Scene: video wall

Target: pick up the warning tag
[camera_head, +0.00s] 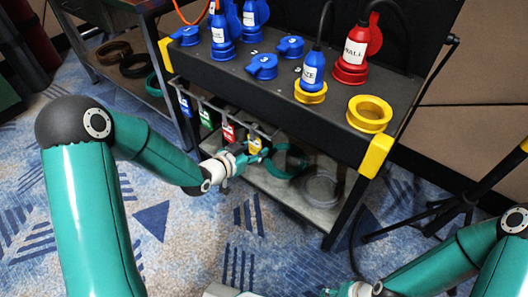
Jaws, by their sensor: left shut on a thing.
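Blue (185,106), green (206,118), red (228,132) and yellow (254,145) tags hang in a row along the front of the dark cart. The yellow one looks like the warning tag; its print is too small to read. My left gripper (260,156) is at the yellow tag, shut on it, with the fingers covering its lower part. The tag is still in its place in the row; I cannot tell whether it is free of its hook. My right gripper (330,292) is at the bottom edge, mostly cut off; its jaws cannot be made out.
The cart top (240,75) carries blue connectors (262,67), a red connector (351,62) and a yellow ring (369,114). Its lower shelf (275,184) holds a teal coil (290,161) and a clear coil (321,188). A black tripod (450,208) stands at right. Carpet is clear in front.

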